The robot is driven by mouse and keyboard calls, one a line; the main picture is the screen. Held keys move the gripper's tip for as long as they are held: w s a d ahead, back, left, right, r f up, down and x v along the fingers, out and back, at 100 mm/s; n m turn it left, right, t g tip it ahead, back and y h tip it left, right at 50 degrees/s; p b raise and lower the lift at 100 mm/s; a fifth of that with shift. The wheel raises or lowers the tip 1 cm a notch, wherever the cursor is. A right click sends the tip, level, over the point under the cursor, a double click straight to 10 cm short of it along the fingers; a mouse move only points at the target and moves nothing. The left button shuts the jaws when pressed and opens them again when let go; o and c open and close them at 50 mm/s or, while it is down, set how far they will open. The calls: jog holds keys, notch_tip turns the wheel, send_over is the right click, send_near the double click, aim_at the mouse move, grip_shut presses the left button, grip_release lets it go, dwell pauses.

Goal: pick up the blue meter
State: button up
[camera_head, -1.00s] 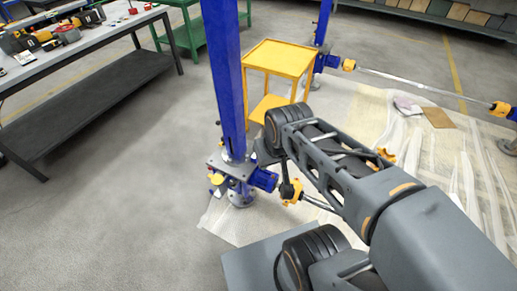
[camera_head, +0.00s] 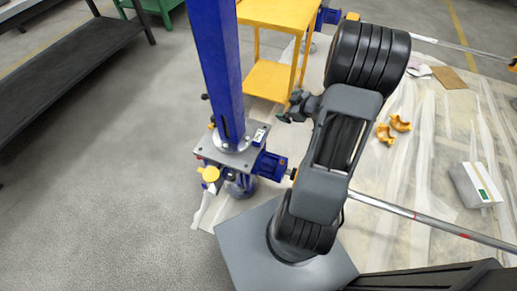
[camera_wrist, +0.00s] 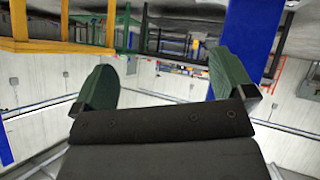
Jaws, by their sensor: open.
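A small blue item with a pale face (camera_head: 259,136), perhaps the blue meter, sits on the grey plate (camera_head: 214,150) at the foot of the blue column (camera_head: 214,60), on its right side. It is too small to be sure. My gripper (camera_head: 288,108) is above and to the right of it, apart from it. In the wrist view my gripper (camera_wrist: 166,80) shows two dark green fingers spread wide with nothing between them. No meter can be made out in the wrist view.
The blue column rises close left of my gripper. A yellow cart (camera_head: 270,80) stands behind. A blue gearbox (camera_head: 270,166) and a long metal shaft (camera_head: 420,217) extend right. A white box (camera_head: 475,185) and orange parts (camera_head: 394,128) lie on sheeting.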

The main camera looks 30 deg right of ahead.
aim_at(260, 136)
jog(key=s+a+f+n+y+b, duration=0.15)
jog(key=s+f+y+b, duration=0.35)
jog(key=f, duration=0.5)
jog(key=shift+y, duration=0.7)
jog(key=w+a+f, duration=0.1)
jog(key=a, duration=0.1)
jog(key=w+a, duration=0.1)
jog(key=a, duration=0.1)
jog(key=w+a+f+b, duration=0.1)
jog(key=shift+w+a+f, duration=0.2)
jog(key=shift+a+f, duration=0.15)
jog(key=shift+a, duration=0.05)
jog(key=shift+g, duration=0.3)
jog(key=shift+b+x, duration=1.1)
jog(key=shift+x, duration=1.25)
jog(key=shift+w+a+f, duration=0.25)
jog(key=shift+w+a, duration=0.15)
jog(key=c, duration=1)
jog(key=shift+c, duration=0.5)
jog(key=shift+r, duration=0.15)
